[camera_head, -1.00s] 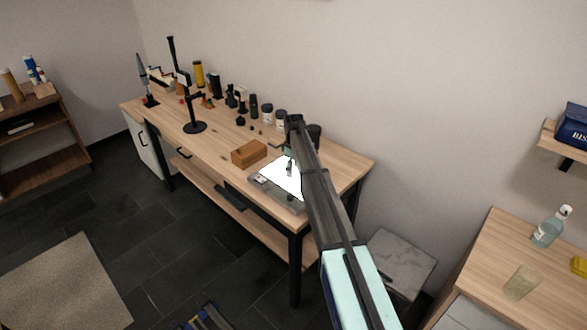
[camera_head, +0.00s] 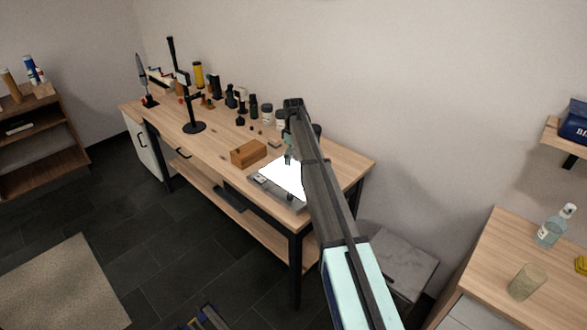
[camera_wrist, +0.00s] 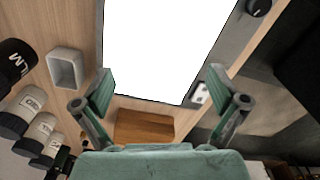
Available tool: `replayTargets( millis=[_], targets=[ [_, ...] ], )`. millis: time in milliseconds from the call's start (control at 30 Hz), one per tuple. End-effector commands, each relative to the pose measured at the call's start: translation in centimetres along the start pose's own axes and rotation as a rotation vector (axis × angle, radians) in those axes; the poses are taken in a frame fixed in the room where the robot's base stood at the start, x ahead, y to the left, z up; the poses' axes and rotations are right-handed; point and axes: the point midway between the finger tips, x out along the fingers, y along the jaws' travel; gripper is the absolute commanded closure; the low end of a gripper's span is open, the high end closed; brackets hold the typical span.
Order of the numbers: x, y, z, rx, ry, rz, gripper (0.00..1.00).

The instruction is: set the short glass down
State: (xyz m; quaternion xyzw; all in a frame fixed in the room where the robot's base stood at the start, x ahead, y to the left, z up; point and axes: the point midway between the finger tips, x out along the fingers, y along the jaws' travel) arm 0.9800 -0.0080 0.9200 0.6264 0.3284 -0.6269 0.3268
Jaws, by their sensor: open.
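My gripper (camera_head: 289,157) is above the bright white panel on the long workbench. In the wrist view its two green fingers (camera_wrist: 160,88) are spread wide apart with nothing between them. A short, pale, see-through glass (camera_head: 526,282) stands upright on the wooden cabinet top at the right, far from my gripper. I see no glass in the wrist view.
The white panel (camera_head: 283,176) lies on a grey base near the workbench's (camera_head: 345,165) front edge. A wooden block (camera_head: 248,153) sits left of it. Jars (camera_wrist: 40,130) and a grey square dish (camera_wrist: 66,69) are nearby. A clear bottle (camera_head: 554,228) stands behind the glass.

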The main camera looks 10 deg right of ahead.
Motion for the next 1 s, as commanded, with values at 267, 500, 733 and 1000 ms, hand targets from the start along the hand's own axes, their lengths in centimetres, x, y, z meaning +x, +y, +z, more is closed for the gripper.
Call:
replayTargets(
  millis=[267,500,733,1000],
  targets=[
    [-4.6,0.1,0.0,0.000,0.001,0.001,0.04],
    [-6.2,0.0,0.0,0.000,0.000,0.000,0.04],
    [-6.3,0.0,0.0,0.000,0.000,-0.001,0.04],
    [-6.3,0.0,0.0,0.000,0.000,0.000,0.04]
  ],
)
